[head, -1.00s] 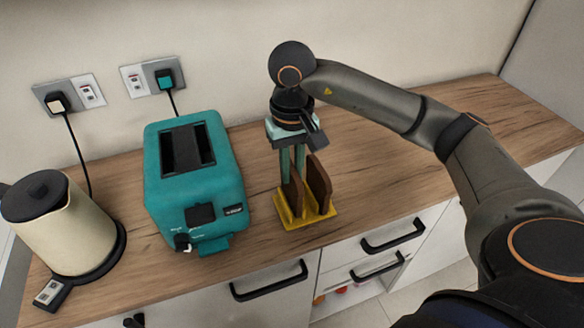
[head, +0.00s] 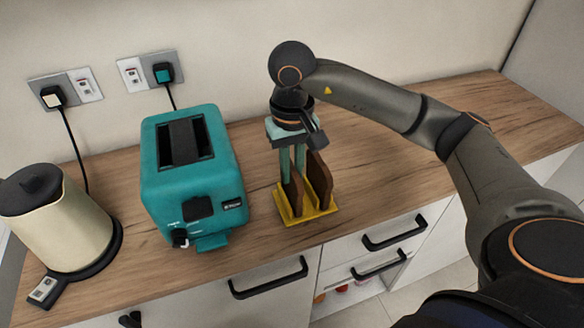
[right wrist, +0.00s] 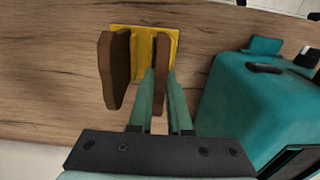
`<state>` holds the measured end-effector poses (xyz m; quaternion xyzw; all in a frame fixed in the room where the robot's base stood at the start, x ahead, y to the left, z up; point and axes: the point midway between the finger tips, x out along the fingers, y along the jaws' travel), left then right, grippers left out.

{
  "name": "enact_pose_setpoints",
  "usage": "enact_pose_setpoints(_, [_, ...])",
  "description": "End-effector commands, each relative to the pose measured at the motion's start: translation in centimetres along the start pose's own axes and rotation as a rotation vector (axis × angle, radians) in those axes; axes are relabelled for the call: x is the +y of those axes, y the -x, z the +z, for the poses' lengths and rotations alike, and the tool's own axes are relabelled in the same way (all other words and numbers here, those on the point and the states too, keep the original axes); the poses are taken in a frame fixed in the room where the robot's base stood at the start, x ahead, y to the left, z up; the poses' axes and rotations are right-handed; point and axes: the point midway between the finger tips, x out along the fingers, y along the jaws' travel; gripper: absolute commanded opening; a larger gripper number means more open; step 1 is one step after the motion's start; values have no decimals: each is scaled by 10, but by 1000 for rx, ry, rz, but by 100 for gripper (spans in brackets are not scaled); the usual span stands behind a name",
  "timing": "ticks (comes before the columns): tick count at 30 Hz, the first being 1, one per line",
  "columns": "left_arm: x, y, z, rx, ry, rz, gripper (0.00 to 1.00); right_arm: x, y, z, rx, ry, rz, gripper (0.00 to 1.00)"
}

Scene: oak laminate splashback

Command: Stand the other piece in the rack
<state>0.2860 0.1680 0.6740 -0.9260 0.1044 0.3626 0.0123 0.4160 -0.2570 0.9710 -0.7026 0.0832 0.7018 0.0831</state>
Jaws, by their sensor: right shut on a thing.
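The yellow rack (head: 308,216) stands on the counter in front of my right arm. One brown slice of toast (head: 320,180) stands upright on its right side, clear of the fingers, and shows in the right wrist view (right wrist: 114,72). My right gripper (head: 293,178) points down over the rack's left side, its teal fingers shut on a second brown slice (head: 297,195). In the right wrist view this held slice (right wrist: 137,58) is upright, with its lower edge down at the rack (right wrist: 160,42); the fingers hide part of it. My left gripper is not in view.
A teal toaster (head: 190,185) stands just left of the rack. A cream kettle (head: 62,225) on its base is farther left. Wall sockets (head: 148,74) with plugged cords are behind. The counter (head: 400,150) is bare to the right.

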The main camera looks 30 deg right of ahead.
Motion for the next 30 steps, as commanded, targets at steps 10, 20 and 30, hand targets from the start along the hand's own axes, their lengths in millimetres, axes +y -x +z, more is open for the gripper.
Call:
enact_pose_setpoints(10, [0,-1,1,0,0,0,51,0,-1,0,0,0,0,0])
enact_pose_setpoints(20, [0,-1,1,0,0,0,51,0,-1,0,0,0,0,49])
enact_pose_setpoints(30, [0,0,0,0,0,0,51,0,0,0,0,0,0,51])
